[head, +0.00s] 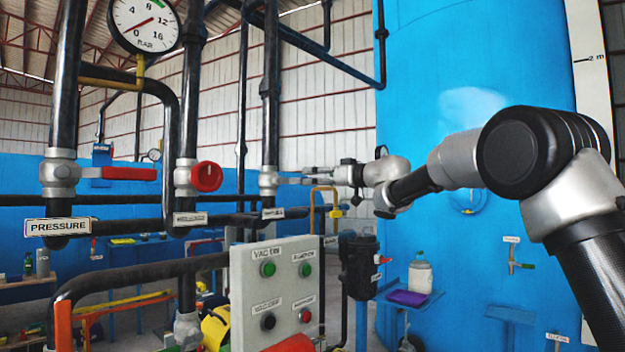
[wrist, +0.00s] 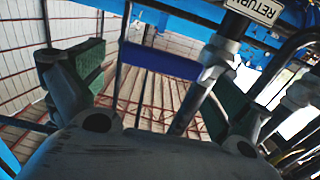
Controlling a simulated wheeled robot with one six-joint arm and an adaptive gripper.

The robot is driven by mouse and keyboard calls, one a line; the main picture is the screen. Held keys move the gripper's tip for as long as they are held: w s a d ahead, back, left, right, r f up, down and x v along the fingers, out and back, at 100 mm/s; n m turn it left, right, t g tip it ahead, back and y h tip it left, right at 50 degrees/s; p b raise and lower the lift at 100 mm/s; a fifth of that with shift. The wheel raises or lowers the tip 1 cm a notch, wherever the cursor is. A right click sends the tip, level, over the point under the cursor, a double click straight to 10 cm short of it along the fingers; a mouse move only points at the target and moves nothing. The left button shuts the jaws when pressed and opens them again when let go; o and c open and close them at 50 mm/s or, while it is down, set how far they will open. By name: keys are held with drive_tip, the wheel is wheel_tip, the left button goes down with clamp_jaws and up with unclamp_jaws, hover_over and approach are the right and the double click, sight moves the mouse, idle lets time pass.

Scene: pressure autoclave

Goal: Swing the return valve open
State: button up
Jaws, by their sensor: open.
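The return valve (head: 268,181) is a silver body on a dark vertical pipe, left of my gripper in the head view. Its small label below is too small to read there. In the wrist view the RETURN label (wrist: 254,10) appears upside down at the top right, by the silver valve body (wrist: 218,58). The blue lever handle (wrist: 160,60) sticks out leftward from the body there. My gripper (head: 308,175) is open, its green-padded fingers on either side of the blue handle in the wrist view (wrist: 158,85). I cannot tell whether a finger touches it.
To the left are a red-handled pressure valve (head: 62,173) and a valve with a round red knob (head: 205,176). A grey control box (head: 275,290) stands below. A large blue tank (head: 470,90) is behind my arm. Pipes run close around the valve.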

drive_tip(key=shift+x, duration=1.6)
drive_tip(key=c, duration=1.3)
drive_tip(key=shift+r, duration=0.1)
